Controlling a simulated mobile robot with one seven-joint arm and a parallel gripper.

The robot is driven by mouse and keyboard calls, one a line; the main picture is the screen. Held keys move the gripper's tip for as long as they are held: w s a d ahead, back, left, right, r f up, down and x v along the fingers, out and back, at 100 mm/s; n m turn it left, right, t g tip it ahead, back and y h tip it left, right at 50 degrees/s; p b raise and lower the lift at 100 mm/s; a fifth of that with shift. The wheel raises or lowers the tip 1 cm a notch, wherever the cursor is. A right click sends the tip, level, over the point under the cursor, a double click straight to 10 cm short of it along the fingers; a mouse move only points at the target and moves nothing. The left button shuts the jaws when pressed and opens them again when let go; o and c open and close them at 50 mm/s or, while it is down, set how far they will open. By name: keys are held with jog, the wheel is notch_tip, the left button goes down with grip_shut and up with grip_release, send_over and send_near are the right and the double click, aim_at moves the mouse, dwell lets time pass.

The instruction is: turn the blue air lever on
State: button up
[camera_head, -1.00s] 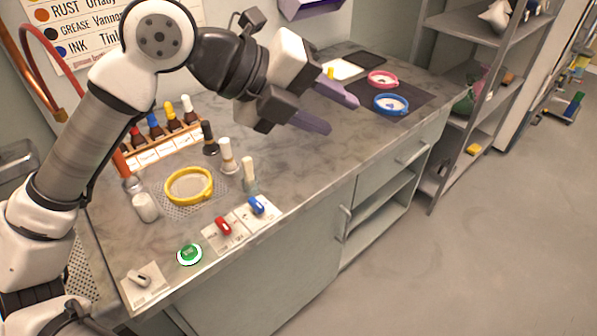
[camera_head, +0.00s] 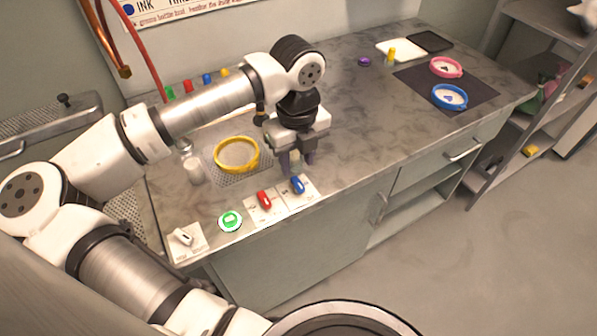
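The blue air lever (camera_head: 297,184) stands on a white plate at the front edge of the counter, at the right end of the row of controls. My gripper (camera_head: 298,172) points down just behind and above the lever, from this view. Its two grey-purple fingers are apart, and I see nothing held between them. I cannot tell whether a fingertip touches the lever. The counter surface right behind the fingers is partly hidden by the gripper.
A red lever (camera_head: 264,199) is close on the left of the blue one. Further left are a lit green button (camera_head: 230,220) and a white switch (camera_head: 183,237). A yellow ring dish (camera_head: 236,154) lies behind. Blue (camera_head: 450,97) and pink (camera_head: 446,67) dishes stand far right. The counter's middle is clear.

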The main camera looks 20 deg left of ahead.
aim_at(298, 182)
notch_tip(298, 182, down, 6)
jog(key=shift+f+p, duration=0.1)
jog(key=shift+p, duration=0.45)
jog(key=shift+c, duration=0.2)
grip_shut()
